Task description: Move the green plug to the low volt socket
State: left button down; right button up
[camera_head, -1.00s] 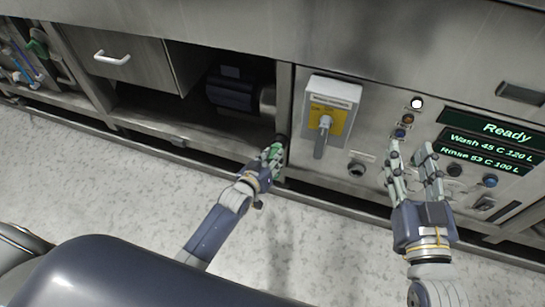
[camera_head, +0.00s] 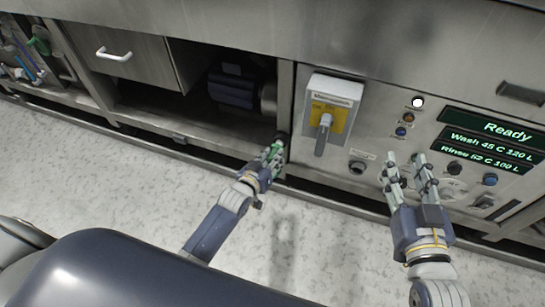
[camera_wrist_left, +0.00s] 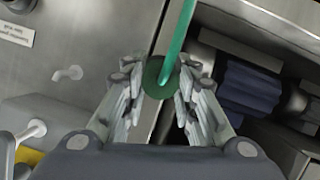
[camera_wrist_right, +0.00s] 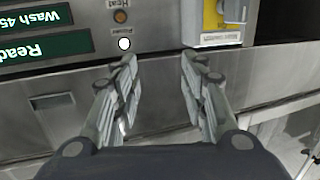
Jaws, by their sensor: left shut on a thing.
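The green plug (camera_wrist_left: 160,78) is between the fingers of my left gripper (camera_wrist_left: 160,85), with a green cable running up from it in the left wrist view. In the head view my left gripper (camera_head: 274,152) is shut on it beside the post right of the open bay; the fingers hide most of the plug. A round dark socket (camera_head: 357,168) with a small label above it is low on the panel, right of the left gripper; its label is too small to read. My right gripper (camera_head: 404,162) is open and empty before the panel; it also shows in the right wrist view (camera_wrist_right: 157,75).
A grey switch box with a yellow plate and lever (camera_head: 331,105) sticks out above the socket. A display (camera_head: 490,140), lamps and buttons are to its right. The open bay holds a dark motor (camera_head: 233,90). A drawer (camera_head: 125,62) is at left. The floor is clear.

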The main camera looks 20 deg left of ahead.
pick_arm(q)
jog(key=shift+s, duration=0.4)
pick_arm(e)
jog(key=shift+s+d+f+g, duration=0.1)
jog(key=shift+f+g, duration=0.25)
jog(key=shift+f, duration=0.15)
jog(key=shift+s+d+f+g, duration=0.1)
jog(key=shift+f+g, duration=0.25)
jog(key=shift+f, duration=0.1)
pick_arm(q)
jog(key=shift+s+p, duration=0.95)
jog(key=shift+s, duration=0.3)
pick_arm(e)
jog(key=s+d+f+g+h, duration=0.1)
jog(key=s+d+f+g, duration=0.1)
jog(key=f, duration=0.4)
jog(key=shift+s+f+g+h, duration=0.3)
jog(key=shift+s+g, duration=0.45)
jog(key=shift+g, duration=0.15)
jog(key=shift+a, duration=0.1)
dwell(0.4)
